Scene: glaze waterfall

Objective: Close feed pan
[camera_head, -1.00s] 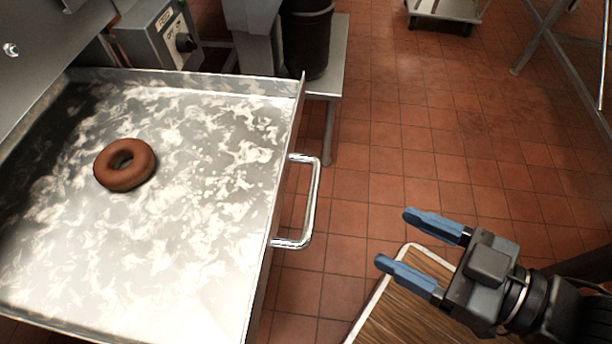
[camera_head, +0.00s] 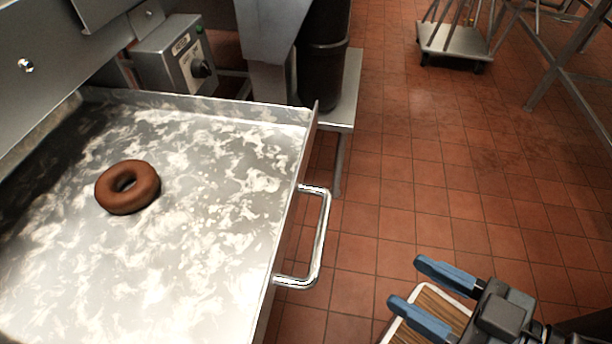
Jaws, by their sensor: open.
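The feed pan (camera_head: 190,262) is a wide, shallow metal tray pulled out from the machine at the left, with whitish glaze smeared over its floor. Its silver bar handle (camera_head: 322,240) sticks out from the pan's right side wall. A brown ring doughnut (camera_head: 127,187) lies in the pan toward the left. My gripper (camera_head: 418,290) has blue fingers, spread apart and empty. It is to the right of the handle and lower in the picture, apart from it, pointing left.
A grey control box (camera_head: 175,60) with a black knob stands behind the pan. A dark bin (camera_head: 322,60) is on a low metal shelf. A wood-topped board (camera_head: 432,318) lies below my gripper. A wheeled cart (camera_head: 452,42) stands far back. Tiled floor is open at right.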

